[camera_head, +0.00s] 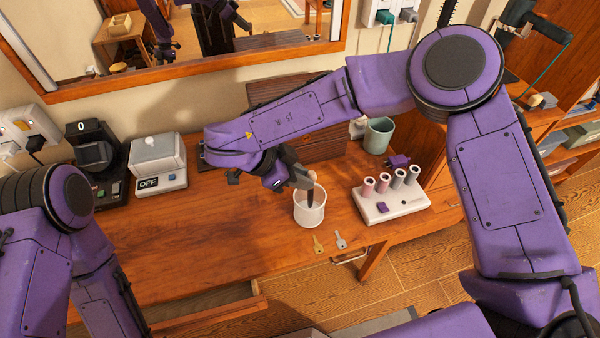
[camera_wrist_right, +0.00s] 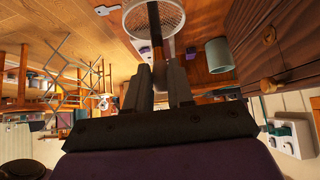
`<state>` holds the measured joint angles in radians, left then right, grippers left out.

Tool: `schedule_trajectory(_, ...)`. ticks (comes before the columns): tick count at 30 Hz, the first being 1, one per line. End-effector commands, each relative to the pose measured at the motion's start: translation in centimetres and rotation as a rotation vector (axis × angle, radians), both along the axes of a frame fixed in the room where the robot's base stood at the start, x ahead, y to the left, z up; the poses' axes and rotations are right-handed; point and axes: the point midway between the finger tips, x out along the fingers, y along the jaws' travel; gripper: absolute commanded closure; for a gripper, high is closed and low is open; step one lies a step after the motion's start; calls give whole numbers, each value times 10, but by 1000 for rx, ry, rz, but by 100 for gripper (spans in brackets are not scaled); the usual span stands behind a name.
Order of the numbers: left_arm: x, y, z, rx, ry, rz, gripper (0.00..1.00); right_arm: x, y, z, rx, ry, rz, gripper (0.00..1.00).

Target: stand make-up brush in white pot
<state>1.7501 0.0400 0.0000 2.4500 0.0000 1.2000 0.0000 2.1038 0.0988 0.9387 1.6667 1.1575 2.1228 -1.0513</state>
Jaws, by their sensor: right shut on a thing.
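The white pot (camera_head: 309,215) stands upright on the wooden desk, near its front edge. My right gripper (camera_head: 303,181) is just above the pot's rim, shut on the make-up brush (camera_head: 311,193). The brush's dark lower part reaches down inside the pot's mouth, roughly upright; I cannot tell if it touches the bottom. In the right wrist view the pot (camera_wrist_right: 181,22) lies beyond the fingers (camera_wrist_right: 160,85), with the dark brush (camera_wrist_right: 154,35) between them and the pot. My left arm shows at the left, but its gripper is out of view.
Right of the pot is a white holder (camera_head: 392,207) with several coloured tubes. A green mug (camera_head: 378,135) stands behind. A scale-like white box (camera_head: 158,160) is at the left. An open drawer (camera_head: 215,315) juts out at the front.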

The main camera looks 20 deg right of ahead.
Motion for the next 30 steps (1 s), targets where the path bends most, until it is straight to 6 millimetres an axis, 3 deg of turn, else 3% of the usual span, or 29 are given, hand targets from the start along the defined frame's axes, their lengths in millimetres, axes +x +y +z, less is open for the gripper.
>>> schedule_trajectory(2, 0, 0, 0, 0, 0, 0, 55, 0, 0, 0, 0, 0, 0, 100)
schedule_trajectory(3, 0, 0, 0, 0, 0, 0, 55, 0, 0, 0, 0, 0, 0, 68)
schedule_trajectory(5, 0, 0, 0, 0, 0, 0, 55, 0, 0, 0, 0, 0, 0, 49)
schedule_trajectory(16, 0, 0, -2, 0, 0, 0, 55, 0, 5, 6, -1, -4, 0, 48)
schedule_trajectory(30, 0, 0, -9, 0, 0, 0, 55, -2, 67, 75, -1, -1, 0, 48)
